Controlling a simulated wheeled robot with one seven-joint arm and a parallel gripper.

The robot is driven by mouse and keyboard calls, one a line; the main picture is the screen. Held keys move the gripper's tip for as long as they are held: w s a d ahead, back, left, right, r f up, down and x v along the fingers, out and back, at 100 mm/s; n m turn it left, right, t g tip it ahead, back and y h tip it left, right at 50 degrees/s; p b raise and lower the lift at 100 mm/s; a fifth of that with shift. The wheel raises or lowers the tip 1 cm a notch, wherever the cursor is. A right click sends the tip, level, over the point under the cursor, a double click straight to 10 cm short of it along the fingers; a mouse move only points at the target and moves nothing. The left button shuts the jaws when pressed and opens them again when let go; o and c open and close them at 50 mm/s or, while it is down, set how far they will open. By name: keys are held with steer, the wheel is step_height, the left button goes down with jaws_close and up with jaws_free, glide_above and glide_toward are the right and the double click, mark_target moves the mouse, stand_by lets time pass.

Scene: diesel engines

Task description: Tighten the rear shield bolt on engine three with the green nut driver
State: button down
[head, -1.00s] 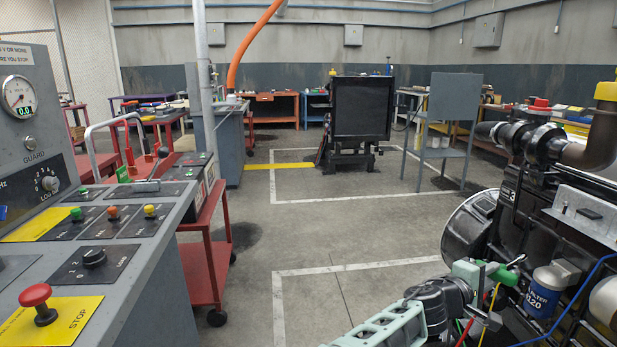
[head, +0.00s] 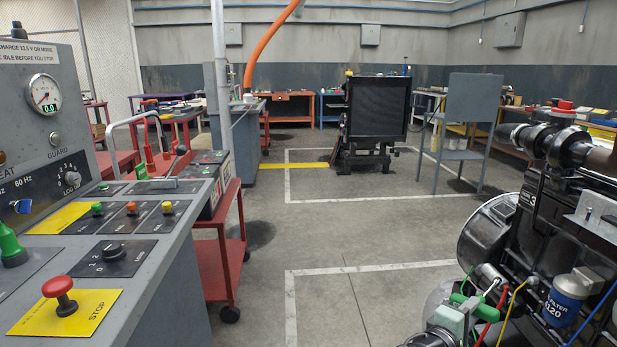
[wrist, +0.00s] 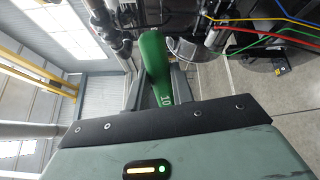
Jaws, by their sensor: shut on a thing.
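My gripper (head: 455,318) is low at the right in the head view, in front of the near engine (head: 548,235). It is shut on the green nut driver, whose green handle (wrist: 155,62) sticks out between the fingers in the wrist view and bears the mark "10". The driver also shows in the head view as a green bar (head: 466,301) at the gripper. I cannot make out its tip. A grey plate (head: 598,214) sits on the engine's upper side.
A control console (head: 150,265) with a red stop button (head: 60,295) fills the left, with a red cart (head: 222,262) beside it. Coloured wires and a blue filter (head: 567,296) are near the gripper. The middle floor is clear. Another engine with a black radiator (head: 378,108) stands farther back.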

steer(key=w+d+r+m+g+h, duration=0.1)
steer(key=d+r+m+g, duration=0.2)
steer(key=d, duration=0.7)
steer(key=w+d+r+m+g+h, duration=0.1)
steer(key=w+d+r+g, duration=0.15)
steer(key=d+r, duration=0.45)
steer(key=d+r+m+g+h, duration=0.2)
steer(key=d+r+g, duration=0.15)
steer(key=d, duration=0.85)
steer(key=a+f+n+t+y, duration=0.1)
steer(key=a+f, duration=0.3)
steer(key=a, duration=0.5)
steer(key=w+a+f+n+t+y, duration=0.1)
steer(key=a+f+n+t, duration=0.1)
steer(key=a+f, duration=0.3)
steer(key=shift+a+f+t, duration=0.15)
steer(key=shift+a+t, duration=0.75)
steer(key=shift+a, duration=1.05)
steer(key=shift+s+d, duration=0.1)
